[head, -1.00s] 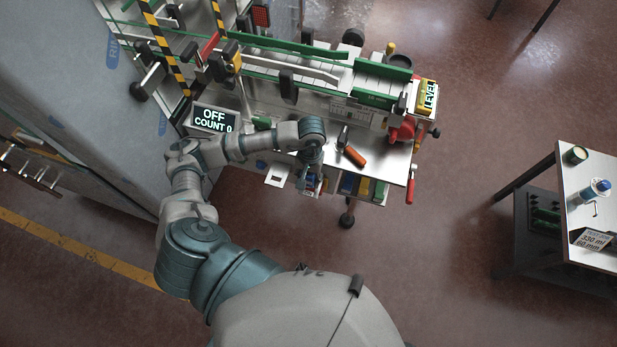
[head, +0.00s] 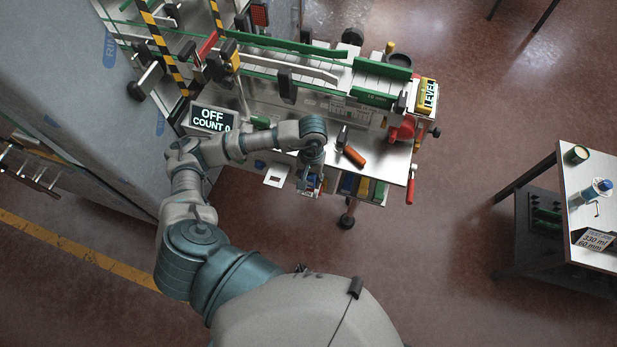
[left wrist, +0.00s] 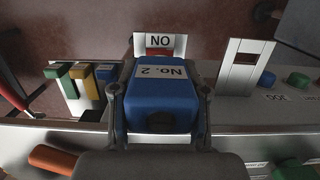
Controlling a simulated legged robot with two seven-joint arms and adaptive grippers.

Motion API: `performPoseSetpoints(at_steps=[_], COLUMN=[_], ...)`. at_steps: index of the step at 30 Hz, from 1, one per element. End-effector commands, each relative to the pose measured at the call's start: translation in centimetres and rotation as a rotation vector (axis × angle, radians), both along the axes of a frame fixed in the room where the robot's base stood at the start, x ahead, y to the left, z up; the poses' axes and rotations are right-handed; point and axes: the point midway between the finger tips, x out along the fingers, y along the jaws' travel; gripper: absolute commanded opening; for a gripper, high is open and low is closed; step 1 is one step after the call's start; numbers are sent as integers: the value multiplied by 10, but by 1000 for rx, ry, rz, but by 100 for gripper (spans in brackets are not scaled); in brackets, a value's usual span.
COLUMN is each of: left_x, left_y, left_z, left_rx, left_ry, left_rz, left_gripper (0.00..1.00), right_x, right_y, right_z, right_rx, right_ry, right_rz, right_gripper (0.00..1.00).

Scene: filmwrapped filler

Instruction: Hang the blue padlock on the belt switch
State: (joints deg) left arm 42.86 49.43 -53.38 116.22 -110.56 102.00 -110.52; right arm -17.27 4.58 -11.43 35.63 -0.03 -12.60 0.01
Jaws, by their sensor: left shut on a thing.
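The blue padlock (left wrist: 160,98), labelled "No. 2", fills the middle of the left wrist view. My left gripper (left wrist: 158,88) is shut on it, with one finger on each side. In the head view my left gripper (head: 309,178) is at the front edge of the machine bench, left of the orange-handled tool, and mostly covers the padlock. I cannot tell for certain which part is the belt switch. A pale plate with a square opening (left wrist: 245,62) is right of the padlock, apart from it. My right gripper is not in view.
Green (left wrist: 58,72), yellow (left wrist: 82,74) and further blue blocks hang along the bench edge. A white-and-red sign reading "NO" (left wrist: 160,42) is beyond the padlock. An orange-handled tool (head: 354,156) lies on the bench. Floor in front is clear.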

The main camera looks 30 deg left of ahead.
Motion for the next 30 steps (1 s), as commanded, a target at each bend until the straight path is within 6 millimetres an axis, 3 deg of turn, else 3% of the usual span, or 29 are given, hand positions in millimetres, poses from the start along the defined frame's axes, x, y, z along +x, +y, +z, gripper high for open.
performPoseSetpoints(at_steps=[30], left_x=[0], left_y=[0], left_z=[1], left_rx=[5], left_ry=[-2], left_rz=[-1], left_gripper=[0], right_x=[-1], right_y=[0], right_z=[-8], right_rx=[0], right_ry=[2], right_rz=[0], right_gripper=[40])
